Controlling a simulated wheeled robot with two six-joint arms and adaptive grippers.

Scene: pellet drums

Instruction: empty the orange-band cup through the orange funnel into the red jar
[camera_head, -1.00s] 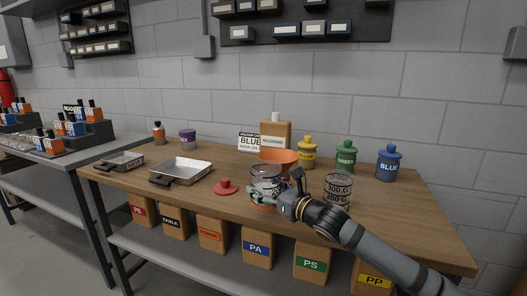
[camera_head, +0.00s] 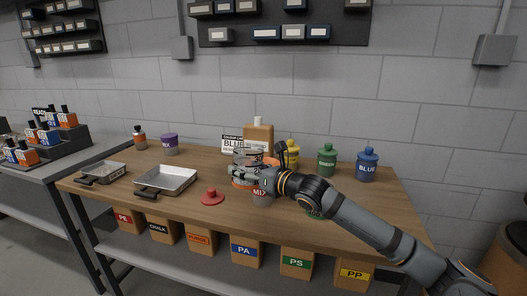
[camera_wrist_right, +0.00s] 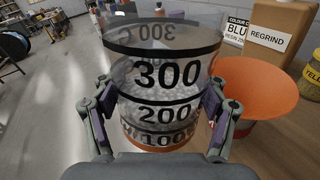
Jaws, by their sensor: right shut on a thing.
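My right gripper (camera_head: 246,176) is shut on the orange-band cup (camera_wrist_right: 160,75), a clear cup with black marks and an orange band at its base. In the head view the cup (camera_head: 247,157) stands in front of the orange funnel (camera_head: 271,162), which is partly hidden. My left gripper is out of view.
A red lid (camera_head: 212,197) lies on the table (camera_head: 200,220). Yellow (camera_head: 292,157), green (camera_head: 327,162) and blue (camera_head: 367,166) jars stand behind. A green-based cup (camera_head: 314,213) is mostly hidden by my arm. Metal trays (camera_head: 166,179) are at left. A regrind box (camera_wrist_right: 272,38) stands behind the funnel.

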